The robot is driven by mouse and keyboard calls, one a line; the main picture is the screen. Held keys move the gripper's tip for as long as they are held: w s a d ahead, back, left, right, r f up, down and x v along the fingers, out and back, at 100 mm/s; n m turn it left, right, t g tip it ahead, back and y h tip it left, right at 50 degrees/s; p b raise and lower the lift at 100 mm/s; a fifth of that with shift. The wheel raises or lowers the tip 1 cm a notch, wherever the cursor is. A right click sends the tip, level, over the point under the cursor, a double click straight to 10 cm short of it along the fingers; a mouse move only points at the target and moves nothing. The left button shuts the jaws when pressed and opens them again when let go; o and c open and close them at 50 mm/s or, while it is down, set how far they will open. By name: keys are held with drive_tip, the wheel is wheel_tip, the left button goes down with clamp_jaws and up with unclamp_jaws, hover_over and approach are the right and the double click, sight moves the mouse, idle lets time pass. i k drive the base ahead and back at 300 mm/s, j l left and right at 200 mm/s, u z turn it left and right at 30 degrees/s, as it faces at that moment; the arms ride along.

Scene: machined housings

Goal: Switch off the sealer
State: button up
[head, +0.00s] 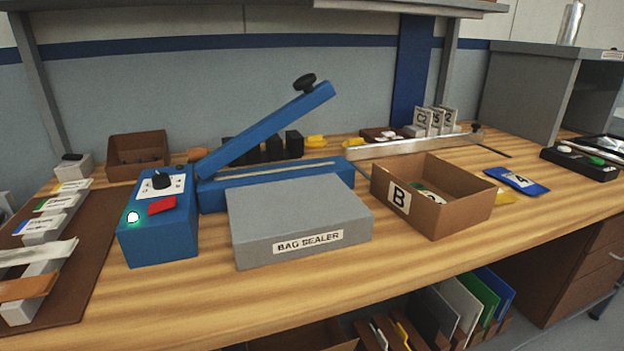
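The blue bag sealer stands on the wooden bench, left of the middle. Its control box (158,235) carries a black dial (161,180) on a white scale plate, a red switch (162,205) and a round indicator light (133,217), which glows greenish white. The sealer's arm (270,130) is raised, with a black knob at its upper end. A grey block labelled BAG SEALER (298,222) sits in front of the sealing bar (275,178). My gripper is not in view.
An open brown box marked B (463,215) stands right of the grey block. A brown mat (85,285) with several grey blocks lies left of the control box. A blue card marked 4 (517,180) lies farther right. The bench's front strip is clear.

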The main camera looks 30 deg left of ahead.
sight(165, 204)
drive_tip(key=j+u, duration=0.1)
drive_tip(key=u, duration=0.7)
drive_tip(key=i+j+u, duration=0.1)
drive_tip(key=u, duration=0.7)
drive_tip(key=i, duration=0.05)
